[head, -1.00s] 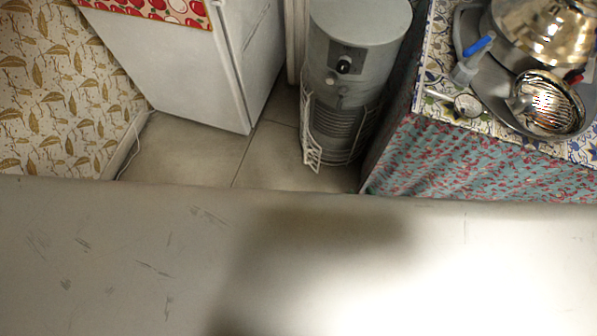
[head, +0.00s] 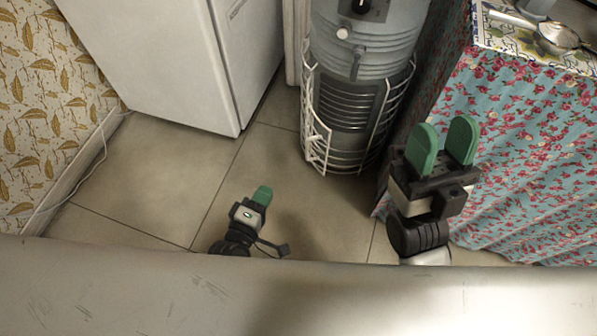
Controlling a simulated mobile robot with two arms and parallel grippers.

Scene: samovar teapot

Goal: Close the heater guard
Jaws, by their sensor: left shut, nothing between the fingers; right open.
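The heater (head: 362,60) is a grey cylinder standing on the floor at the top centre of the head view. Its white wire guard (head: 352,158) wraps around the lower part. The guard's left section (head: 316,140) stands out at an angle from the heater's front left, so it looks ajar. My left gripper (head: 263,194) has green fingertips and is shut and empty, low and to the left of the guard, apart from it. My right gripper (head: 443,141) is open and empty, to the right of the guard, in front of the floral cloth.
A white fridge-like cabinet (head: 165,60) stands left of the heater. A table with a floral cloth (head: 530,150) is close on the right, with a metal strainer (head: 558,33) on top. Tiled floor (head: 150,170) is clear between the cabinet and my body.

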